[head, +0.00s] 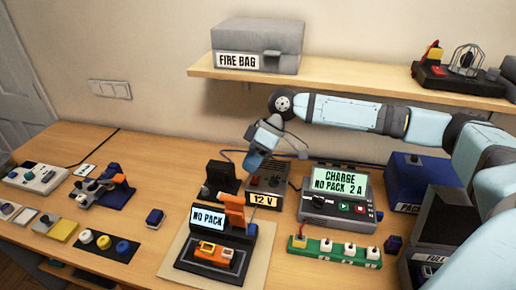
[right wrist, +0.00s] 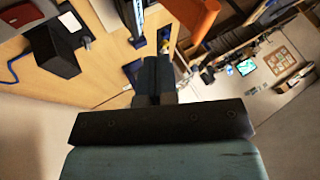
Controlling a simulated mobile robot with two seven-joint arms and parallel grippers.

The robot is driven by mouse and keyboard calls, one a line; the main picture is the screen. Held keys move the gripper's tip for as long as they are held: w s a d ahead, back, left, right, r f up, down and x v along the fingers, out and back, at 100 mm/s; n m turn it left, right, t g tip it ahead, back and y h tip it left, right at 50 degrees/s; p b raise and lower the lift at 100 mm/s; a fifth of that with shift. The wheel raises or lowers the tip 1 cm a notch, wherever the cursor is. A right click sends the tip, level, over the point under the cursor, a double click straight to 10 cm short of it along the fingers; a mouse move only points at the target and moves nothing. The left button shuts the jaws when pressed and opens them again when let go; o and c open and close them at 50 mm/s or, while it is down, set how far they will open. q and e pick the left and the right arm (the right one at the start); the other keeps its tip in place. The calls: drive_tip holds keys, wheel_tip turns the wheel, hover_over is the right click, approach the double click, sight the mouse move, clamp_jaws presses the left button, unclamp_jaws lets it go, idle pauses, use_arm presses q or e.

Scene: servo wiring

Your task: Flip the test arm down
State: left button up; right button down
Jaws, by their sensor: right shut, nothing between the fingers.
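The orange test arm (head: 236,209) stands raised at the back of a black test station (head: 190,262), beside its "NO PACK" screen (head: 208,218). An orange block with white parts (head: 214,254) sits on the station's front. My right gripper (head: 254,160) is above and behind the test arm, pointing down, apart from it in the head view. In the right wrist view its dark fingers (right wrist: 155,78) are together and empty, and an orange part (right wrist: 195,22), apparently the test arm, shows just past them. My left gripper is out of view.
A charger (head: 340,203) reading "NO PACK 2 A" stands right of the station, with a green strip of white plugs (head: 334,252) before it. A 12 V box (head: 265,186) is behind. A shelf (head: 350,84) with a fire bag (head: 258,44) hangs above. Small parts and trays fill the left.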

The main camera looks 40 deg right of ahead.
sight(235, 214)
drive_tip(key=s+a+f+p, duration=0.1)
drive_tip(key=s+a+f, duration=0.1)
drive_tip(key=a, duration=0.3)
drive_tip(key=shift+s+a+f, duration=0.15)
drive_tip(key=shift+s+f, duration=0.2)
drive_tip(key=shift+f, duration=0.05)
